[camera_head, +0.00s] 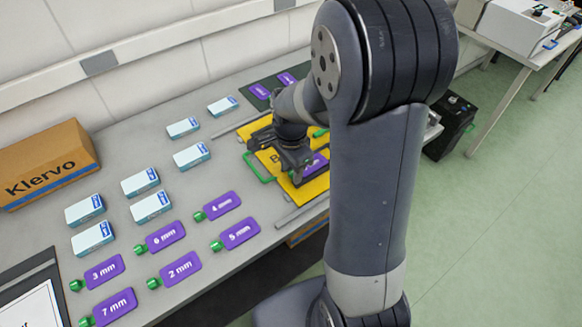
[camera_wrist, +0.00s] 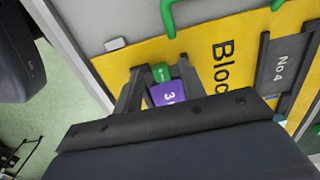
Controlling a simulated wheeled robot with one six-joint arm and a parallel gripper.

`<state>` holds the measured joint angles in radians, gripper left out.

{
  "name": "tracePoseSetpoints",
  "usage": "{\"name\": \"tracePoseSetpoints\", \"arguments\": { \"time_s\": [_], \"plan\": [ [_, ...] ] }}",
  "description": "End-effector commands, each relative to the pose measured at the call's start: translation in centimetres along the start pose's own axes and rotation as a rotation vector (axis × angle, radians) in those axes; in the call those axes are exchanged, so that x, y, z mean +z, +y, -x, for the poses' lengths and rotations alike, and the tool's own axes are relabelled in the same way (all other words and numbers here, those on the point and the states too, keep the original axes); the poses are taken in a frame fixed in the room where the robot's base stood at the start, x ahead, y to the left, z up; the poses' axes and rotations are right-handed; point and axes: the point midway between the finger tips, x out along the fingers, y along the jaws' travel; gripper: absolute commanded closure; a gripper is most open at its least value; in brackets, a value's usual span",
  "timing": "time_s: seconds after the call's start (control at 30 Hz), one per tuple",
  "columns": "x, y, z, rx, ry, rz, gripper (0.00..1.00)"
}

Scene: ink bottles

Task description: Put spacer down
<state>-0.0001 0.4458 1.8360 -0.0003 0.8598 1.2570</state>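A purple spacer (camera_wrist: 167,93) with a green knob (camera_wrist: 161,73) shows between my fingers in the wrist view. Part of its label shows, seemingly a 3; my gripper hides the rest. My gripper (camera_wrist: 165,64) has its fingers apart around the knob, with a small gap on the right, so it looks open. In the head view my gripper (camera_head: 292,168) is low over the yellow board (camera_head: 317,188), with a purple piece (camera_head: 315,165) beside it. Whether the spacer rests on the board is unclear.
Several purple spacers with green knobs, such as 2 mm (camera_head: 180,269), lie on the grey bench (camera_head: 209,261). Several light-blue boxes (camera_head: 192,155) stand behind them. A Klervo carton (camera_head: 47,165) is at the left. A dark No 4 block (camera_wrist: 287,65) is near my gripper.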

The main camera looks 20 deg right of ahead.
Motion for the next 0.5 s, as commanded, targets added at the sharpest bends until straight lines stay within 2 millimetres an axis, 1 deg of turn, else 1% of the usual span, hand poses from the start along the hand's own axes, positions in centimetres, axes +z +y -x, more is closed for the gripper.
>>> {"name": "tracePoseSetpoints", "arguments": {
  "time_s": [0.13,0.27,0.37,0.5],
  "plan": [
    [0.0,0.0,0.2,0.000,0.000,0.000,0.61],
    [0.0,-0.1,1.4,-0.005,0.002,0.000,0.61],
    [0.0,-0.1,3.4,-0.007,0.002,0.000,0.61],
    [0.0,-0.1,6.6,-0.007,0.002,0.000,0.61]
  ]
}}
